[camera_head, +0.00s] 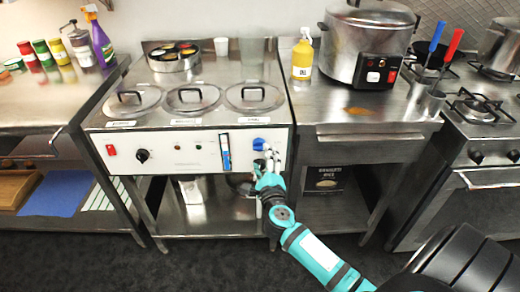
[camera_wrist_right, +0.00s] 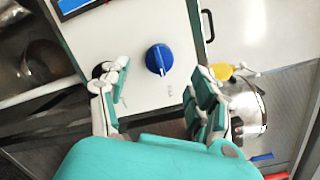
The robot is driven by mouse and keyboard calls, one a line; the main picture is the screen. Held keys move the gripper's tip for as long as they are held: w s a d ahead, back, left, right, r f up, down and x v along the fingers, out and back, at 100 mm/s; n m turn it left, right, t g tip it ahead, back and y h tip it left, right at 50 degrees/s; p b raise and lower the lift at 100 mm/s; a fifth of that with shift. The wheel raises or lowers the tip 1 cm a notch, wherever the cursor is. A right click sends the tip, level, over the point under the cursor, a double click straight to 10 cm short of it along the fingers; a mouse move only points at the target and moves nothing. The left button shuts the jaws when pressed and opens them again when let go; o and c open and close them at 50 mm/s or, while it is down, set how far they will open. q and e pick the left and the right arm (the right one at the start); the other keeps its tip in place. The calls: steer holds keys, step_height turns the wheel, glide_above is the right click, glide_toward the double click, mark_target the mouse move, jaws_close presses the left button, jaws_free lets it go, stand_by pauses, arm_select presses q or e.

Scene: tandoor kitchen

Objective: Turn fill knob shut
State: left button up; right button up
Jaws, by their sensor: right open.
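The blue fill knob (camera_head: 259,144) is on the right end of the white front panel (camera_head: 185,151) of the steel three-lid unit. In the wrist view the blue knob (camera_wrist_right: 159,60) shows whole, with a raised grip bar. My right gripper (camera_head: 268,162) is just below the knob in the head view. In the wrist view my right gripper (camera_wrist_right: 160,84) is open and empty, its fingers to either side of the knob's line. The knob appears clear of both fingers. My left gripper is out of view.
A blue level gauge (camera_head: 225,151) is left of the knob. A black round part (camera_wrist_right: 103,70) is partly hidden behind a finger. A black knob (camera_head: 142,156) and red switch (camera_head: 111,150) are further left. A steel cooker (camera_head: 345,50) and yellow bottle (camera_head: 302,60) stand at right.

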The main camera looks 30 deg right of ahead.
mark_target(260, 149)
steer(key=x, duration=0.5)
